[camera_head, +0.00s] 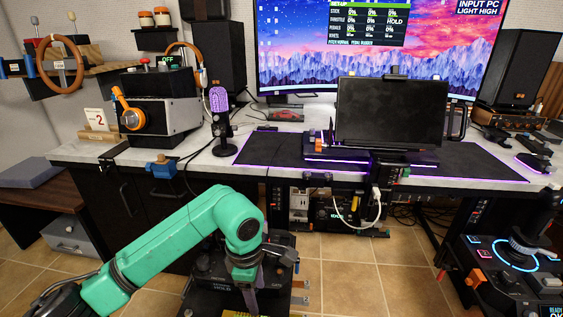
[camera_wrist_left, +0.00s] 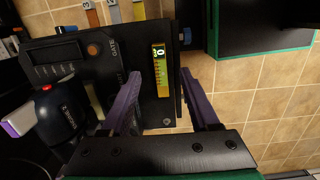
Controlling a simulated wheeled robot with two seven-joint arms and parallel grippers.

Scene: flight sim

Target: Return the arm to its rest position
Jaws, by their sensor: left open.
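My left arm (camera_head: 175,245) is green and comes in from the lower left of the head view, bent at the joint and pointing down. My left gripper (camera_head: 250,292) hangs over a black control unit (camera_head: 205,265) in front of the desk. In the left wrist view, its two purple fingers (camera_wrist_left: 160,76) are apart with nothing between them. Whether the fingers touch the unit cannot be told. My right gripper is not in view.
A grey desk (camera_head: 255,160) spans the back, with a microphone (camera_head: 221,120), a black monitor (camera_head: 390,112) and speakers. A lit joystick panel (camera_head: 510,255) stands at right. A dark handle with a pale end (camera_wrist_left: 22,120) is left of the fingers. Tiled floor (camera_head: 350,285) is clear at centre.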

